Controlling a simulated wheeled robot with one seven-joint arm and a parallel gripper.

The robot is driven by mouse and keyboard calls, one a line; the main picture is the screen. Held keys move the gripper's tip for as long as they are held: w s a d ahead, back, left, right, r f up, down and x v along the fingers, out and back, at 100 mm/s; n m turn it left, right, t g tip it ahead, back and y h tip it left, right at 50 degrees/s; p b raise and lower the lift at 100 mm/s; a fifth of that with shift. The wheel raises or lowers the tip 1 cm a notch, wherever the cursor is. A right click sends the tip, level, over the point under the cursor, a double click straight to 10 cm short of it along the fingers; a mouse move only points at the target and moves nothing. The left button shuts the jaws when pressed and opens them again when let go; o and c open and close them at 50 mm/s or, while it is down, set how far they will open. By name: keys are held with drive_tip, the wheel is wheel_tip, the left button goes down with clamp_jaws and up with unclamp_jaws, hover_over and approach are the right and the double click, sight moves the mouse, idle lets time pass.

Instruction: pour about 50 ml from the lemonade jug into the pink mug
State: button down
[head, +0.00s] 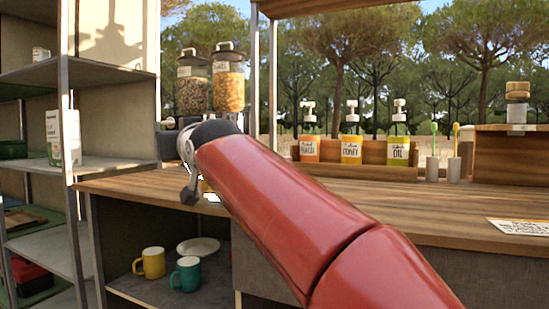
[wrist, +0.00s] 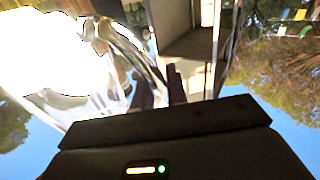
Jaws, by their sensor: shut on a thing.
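My gripper (wrist: 163,88) is shut on a clear, glassy vessel (wrist: 135,62) in the wrist view, which I take to be the lemonade jug. Bright glare covers much of it, so its label and liquid level cannot be read. The wrist view is turned over, with sky at the bottom. In the head view my red arm stretches over the counter and hides my gripper and most of the jug. The pink mug is not visible in either view; the arm may cover it.
The wooden counter (head: 440,215) is clear at right, apart from a sign (head: 520,226). Pump bottles (head: 351,146) stand in a rack behind. Two dispensers (head: 228,82) stand at back left. A yellow mug (head: 152,264) and a teal mug (head: 185,275) sit on the shelf below.

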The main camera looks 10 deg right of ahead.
drive_tip(key=shift+s+r, duration=0.15)
drive_tip(key=shift+r, duration=0.15)
